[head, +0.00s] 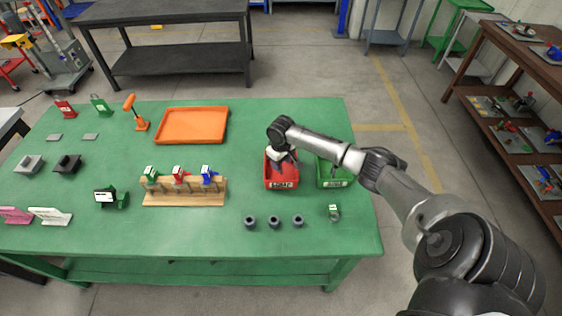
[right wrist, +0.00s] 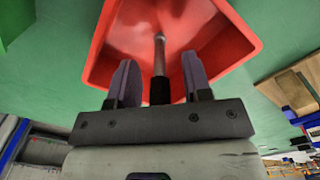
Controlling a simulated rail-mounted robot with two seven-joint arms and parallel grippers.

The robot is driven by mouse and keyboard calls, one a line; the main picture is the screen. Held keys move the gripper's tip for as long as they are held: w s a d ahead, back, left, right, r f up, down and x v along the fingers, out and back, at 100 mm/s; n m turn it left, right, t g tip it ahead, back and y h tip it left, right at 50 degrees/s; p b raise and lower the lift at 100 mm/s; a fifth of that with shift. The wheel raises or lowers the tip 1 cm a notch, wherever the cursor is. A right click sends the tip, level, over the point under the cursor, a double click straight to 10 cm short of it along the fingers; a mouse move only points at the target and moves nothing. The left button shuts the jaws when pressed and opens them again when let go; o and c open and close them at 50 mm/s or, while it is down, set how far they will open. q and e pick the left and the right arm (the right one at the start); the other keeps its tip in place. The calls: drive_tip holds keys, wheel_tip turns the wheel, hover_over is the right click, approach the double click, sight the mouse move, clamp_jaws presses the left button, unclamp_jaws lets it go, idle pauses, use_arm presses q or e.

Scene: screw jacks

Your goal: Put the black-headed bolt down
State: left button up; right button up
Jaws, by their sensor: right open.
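The black-headed bolt (right wrist: 160,88) shows in the right wrist view, its black head close to my gripper and its silver shank pointing into the red bin (right wrist: 240,38). My right gripper (right wrist: 160,80) is open, with one finger on each side of the bolt and a visible gap to both. In the head view my right gripper (head: 283,158) is over the red bin (head: 281,183), and the bolt cannot be made out there. Whether the bolt rests on the bin's floor is not clear. My left gripper is not in view.
A green bin (head: 332,180) stands right of the red bin. A wooden rack (head: 184,198) with green, red and blue-topped pieces stands to the left. Three dark cylinders (head: 274,222) stand in front. An orange tray (head: 192,126) lies at the back. The green table (head: 120,225) has free room.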

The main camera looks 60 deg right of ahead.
sight(274, 225)
drive_tip(key=shift+r, duration=0.1)
wheel_tip(274, 225, up, 10)
drive_tip(key=shift+r+p, duration=0.25)
drive_tip(key=shift+p, duration=0.6)
drive_tip(key=shift+a+r, duration=0.15)
drive_tip(key=shift+r, duration=0.35)
drive_tip(key=s+a+f+n, duration=0.1)
drive_tip(key=s+a+f, duration=0.2)
drive_tip(key=a, duration=0.3)
drive_tip(key=s+a+f+n, duration=0.2)
drive_tip(key=s+a+f, duration=0.1)
drive_tip(key=a+f, duration=0.2)
drive_tip(key=s+a+f+n, duration=0.1)
drive_tip(key=s+a+f, duration=0.2)
drive_tip(key=a, duration=0.6)
drive_tip(key=shift+s+a+f+n+t, duration=0.1)
drive_tip(key=shift+f+n+t, duration=0.1)
drive_tip(key=shift+f, duration=0.25)
drive_tip(key=shift+s+a+f+n+t, duration=0.1)
drive_tip(key=shift+f+n, duration=0.1)
drive_tip(key=shift+f, duration=0.2)
drive_tip(key=s+a+r+t, duration=0.1)
drive_tip(key=s+a+r, duration=0.1)
drive_tip(key=s+a, duration=0.4)
drive_tip(key=s+a+r+t, duration=0.2)
drive_tip(key=s+a, duration=0.4)
drive_tip(key=s, duration=0.4)
drive_tip(key=shift+a+r, duration=0.35)
